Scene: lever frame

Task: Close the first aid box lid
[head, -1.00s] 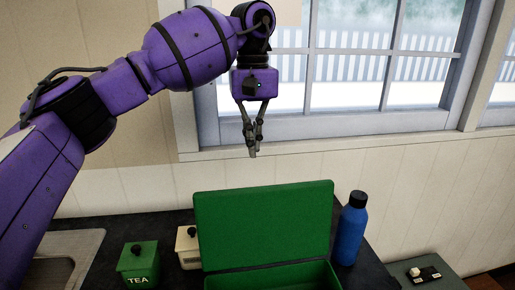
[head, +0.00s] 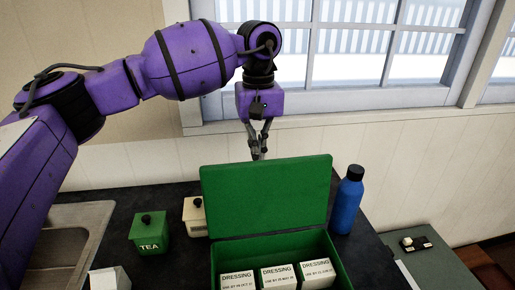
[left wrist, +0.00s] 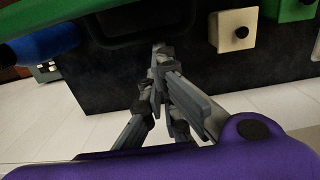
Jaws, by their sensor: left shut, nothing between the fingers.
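The green first aid box (head: 334,262) stands on the dark counter with its lid (head: 265,198) raised, roughly upright. Several white dressing packs (head: 277,277) sit inside it. My left gripper (head: 258,157) is shut and empty, pointing down just behind the lid's top edge; its tips are partly hidden by the lid. In the left wrist view the shut fingers (left wrist: 163,52) hang over the dark counter, and a green edge of the lid (left wrist: 100,14) crosses the top left. I cannot tell whether the fingers touch the lid. My right gripper is not in view.
A blue bottle (head: 347,201) stands close right of the lid. A green tea canister (head: 150,233) and a cream canister (head: 194,216) stand on the left. A sink (head: 60,240) is further left. The wall and window (head: 340,75) are behind.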

